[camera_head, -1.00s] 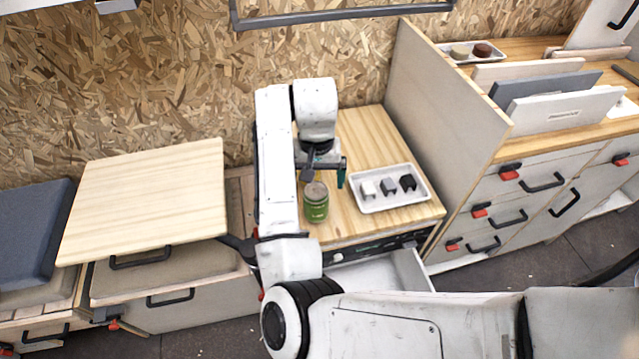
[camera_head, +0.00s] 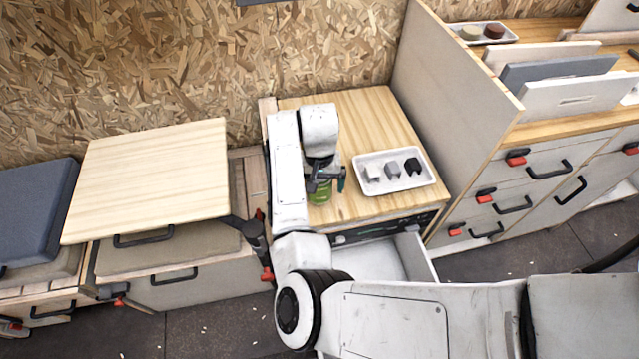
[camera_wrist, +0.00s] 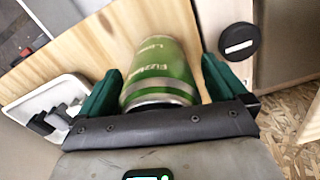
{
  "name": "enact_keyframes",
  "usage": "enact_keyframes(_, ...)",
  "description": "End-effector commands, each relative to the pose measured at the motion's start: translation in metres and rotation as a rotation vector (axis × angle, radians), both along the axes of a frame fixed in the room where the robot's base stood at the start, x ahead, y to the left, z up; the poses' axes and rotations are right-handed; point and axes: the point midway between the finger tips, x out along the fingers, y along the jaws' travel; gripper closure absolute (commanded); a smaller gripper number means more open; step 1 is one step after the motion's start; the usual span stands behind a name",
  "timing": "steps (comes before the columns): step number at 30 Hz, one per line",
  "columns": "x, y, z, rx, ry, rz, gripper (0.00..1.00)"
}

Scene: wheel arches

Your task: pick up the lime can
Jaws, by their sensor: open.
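The green lime can (camera_head: 320,193) stands on the wooden counter (camera_head: 376,122) in the head view, partly hidden by my gripper (camera_head: 326,178). In the wrist view the can (camera_wrist: 162,72) lies between the two green fingers of my gripper (camera_wrist: 155,85), with lettering on its side. Gaps show between the can and the fingers on both sides. My gripper is open around the can; contact is not visible.
A white tray (camera_head: 428,181) with several small blocks sits right of the can. A tall side panel (camera_head: 455,115) bounds the counter on the right. An open drawer (camera_head: 415,257) is below. A raised wooden tabletop (camera_head: 150,180) stands at left.

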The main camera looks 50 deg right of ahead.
Motion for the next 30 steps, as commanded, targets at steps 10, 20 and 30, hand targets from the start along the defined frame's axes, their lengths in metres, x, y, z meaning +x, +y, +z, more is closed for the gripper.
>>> enact_keyframes(10,0.0001,0.0001,-0.0026,0.000,0.000,0.001,0.08)
enact_keyframes(20,0.0000,0.0000,-0.0025,0.000,0.000,0.001,0.40)
enact_keyframes(30,0.0001,0.0001,-0.0024,-0.001,-0.001,0.001,0.73)
